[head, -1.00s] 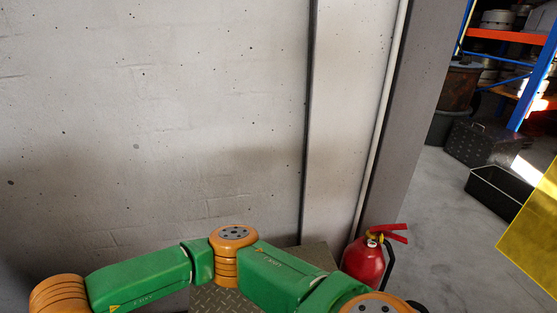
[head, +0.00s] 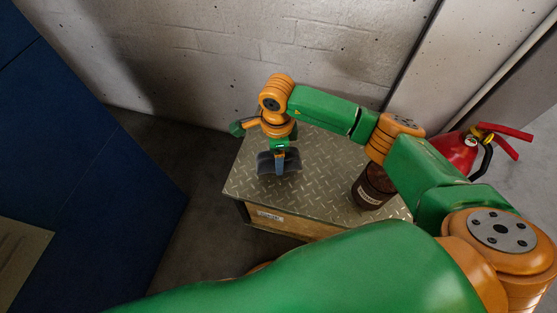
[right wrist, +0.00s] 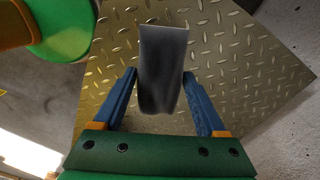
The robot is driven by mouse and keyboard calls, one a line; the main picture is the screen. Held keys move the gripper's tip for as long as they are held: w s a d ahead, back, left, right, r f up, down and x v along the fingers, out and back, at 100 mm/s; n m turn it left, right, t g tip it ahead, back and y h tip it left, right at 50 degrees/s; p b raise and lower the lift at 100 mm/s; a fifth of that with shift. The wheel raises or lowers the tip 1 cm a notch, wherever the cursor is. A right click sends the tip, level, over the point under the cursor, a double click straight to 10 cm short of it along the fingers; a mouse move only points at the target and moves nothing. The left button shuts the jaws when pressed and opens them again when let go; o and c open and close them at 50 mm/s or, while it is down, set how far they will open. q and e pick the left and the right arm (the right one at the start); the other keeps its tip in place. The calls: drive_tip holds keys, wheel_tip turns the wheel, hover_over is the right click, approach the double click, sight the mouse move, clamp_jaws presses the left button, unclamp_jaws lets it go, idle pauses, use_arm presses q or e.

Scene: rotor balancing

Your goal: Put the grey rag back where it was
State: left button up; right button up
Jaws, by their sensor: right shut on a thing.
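The grey rag (head: 292,160) is in the grip of my right gripper (head: 279,169), over the left part of a chequer-plate-topped box (head: 325,165). In the right wrist view the rag (right wrist: 162,60) is a folded grey strip between the two blue fingers of my right gripper (right wrist: 160,76), with the diamond plate (right wrist: 235,60) behind it. I cannot tell whether the rag touches the plate. My left gripper is not in view.
A dark brown labelled can (head: 372,190) stands on the right part of the box top. A red fire extinguisher (head: 457,152) stands to the right by the wall. A blue panel (head: 90,190) fills the left. The plate between rag and can is clear.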

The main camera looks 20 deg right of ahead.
wheel_tip(320, 180, down, 3)
drive_tip(key=shift+f, duration=0.15)
drive_tip(key=shift+f+b, duration=0.15)
drive_tip(key=shift+b, duration=0.15)
drive_tip(key=o, duration=1.1)
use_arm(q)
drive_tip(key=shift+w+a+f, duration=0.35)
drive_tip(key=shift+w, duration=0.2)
use_arm(e)
drive_tip(key=shift+o, duration=0.2)
drive_tip(key=shift+r+p, duration=0.35)
drive_tip(key=shift+r, duration=0.05)
wheel_tip(320, 180, up, 11)
drive_tip(key=shift+r+p, duration=0.1)
drive_tip(key=shift+p, duration=0.85)
drive_tip(key=shift+r, duration=0.25)
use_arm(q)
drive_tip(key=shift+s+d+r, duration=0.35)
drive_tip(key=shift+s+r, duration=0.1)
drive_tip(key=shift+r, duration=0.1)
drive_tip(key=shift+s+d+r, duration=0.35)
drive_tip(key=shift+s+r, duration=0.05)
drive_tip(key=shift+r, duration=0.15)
